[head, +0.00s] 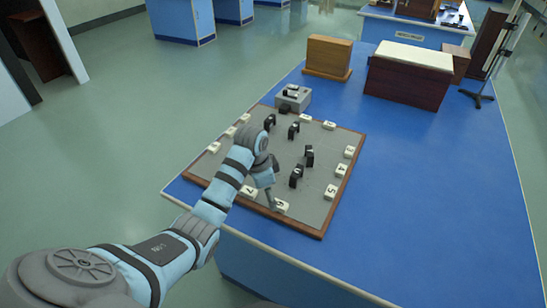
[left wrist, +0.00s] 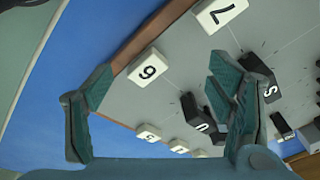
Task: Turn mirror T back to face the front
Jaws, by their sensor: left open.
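In the head view several small black mirror holders stand on a grey board (head: 230,180) with a brown frame. One black holder (head: 309,156) is right of the middle, another (head: 296,176) nearer me. Their letters are too small to read there. In the left wrist view one holder (left wrist: 258,70) shows an S and another (left wrist: 191,106) a letter like U. I cannot make out a T. My left gripper (head: 271,203) is open, low over the board's near edge, and it shows in the left wrist view (left wrist: 160,70) with white block 6 (left wrist: 148,68) between its fingers. My right gripper is out of view.
White numbered blocks line the board's edges, among them block 7 (left wrist: 218,14). A grey box (head: 293,99) stands at the far edge. A wooden box (head: 328,56) and a dark red box (head: 408,82) stand behind. The blue bench (head: 430,190) is clear to the right.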

